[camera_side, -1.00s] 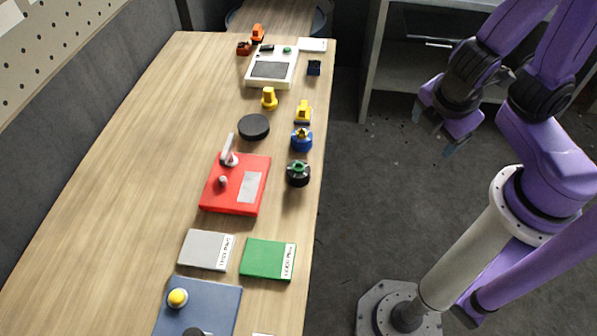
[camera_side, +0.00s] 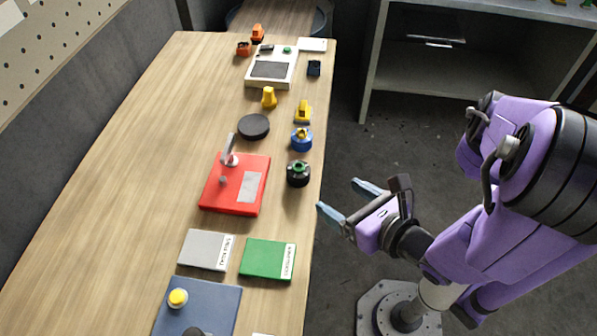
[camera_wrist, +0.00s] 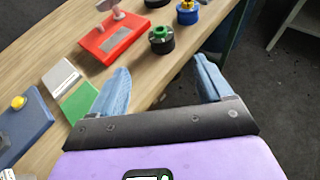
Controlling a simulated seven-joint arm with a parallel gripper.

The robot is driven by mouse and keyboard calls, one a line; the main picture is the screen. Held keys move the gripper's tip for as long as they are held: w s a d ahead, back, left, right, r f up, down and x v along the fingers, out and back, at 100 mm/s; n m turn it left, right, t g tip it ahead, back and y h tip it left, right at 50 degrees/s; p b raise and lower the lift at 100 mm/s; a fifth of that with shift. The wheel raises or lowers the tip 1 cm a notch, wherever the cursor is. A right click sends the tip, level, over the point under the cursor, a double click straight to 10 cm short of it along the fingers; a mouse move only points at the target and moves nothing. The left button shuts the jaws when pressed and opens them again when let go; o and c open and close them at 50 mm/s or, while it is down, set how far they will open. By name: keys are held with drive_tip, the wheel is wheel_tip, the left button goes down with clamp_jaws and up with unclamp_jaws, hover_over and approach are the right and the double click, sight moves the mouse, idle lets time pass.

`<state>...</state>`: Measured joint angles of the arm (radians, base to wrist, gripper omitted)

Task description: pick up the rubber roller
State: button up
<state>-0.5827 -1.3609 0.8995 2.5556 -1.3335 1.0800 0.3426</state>
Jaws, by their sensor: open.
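I cannot tell for sure which thing is the rubber roller. A black round piece with a green top (camera_side: 298,174) stands near the table's right edge; it also shows in the wrist view (camera_wrist: 161,40), beyond my fingertips. A flat black disc (camera_side: 254,127) lies farther back. My gripper (camera_side: 349,200) is open and empty, with its blue fingers pointing toward the table from the right. It is at the table's right edge, apart from the green-topped piece. In the wrist view both fingers (camera_wrist: 160,68) are spread wide with nothing between them.
A red plate with an upright lever (camera_side: 235,190), a grey block (camera_side: 206,250), a green block (camera_side: 267,259) and a blue plate (camera_side: 215,305) lie on the table. Blue and yellow pieces (camera_side: 301,139) stand behind. A grey shelf (camera_side: 430,70) stands behind right. The table's left side is clear.

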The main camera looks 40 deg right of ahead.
approach(297, 168)
drive_tip(key=x, duration=0.2)
drive_tip(key=f+x, duration=0.1)
drive_tip(key=x, duration=0.4)
drive_tip(key=shift+s+f, duration=0.15)
drive_tip(key=shift+f, duration=0.05)
drive_tip(key=shift+d+r+x, duration=0.1)
drive_tip(key=shift+d+x, duration=0.05)
drive_tip(key=shift+x, duration=1.15)
drive_tip(key=shift+d+r+x, duration=0.15)
drive_tip(key=shift+x, duration=1.2)
drive_tip(key=c, duration=1.2)
drive_tip(key=shift+o, duration=0.2)
drive_tip(key=shift+r, duration=0.15)
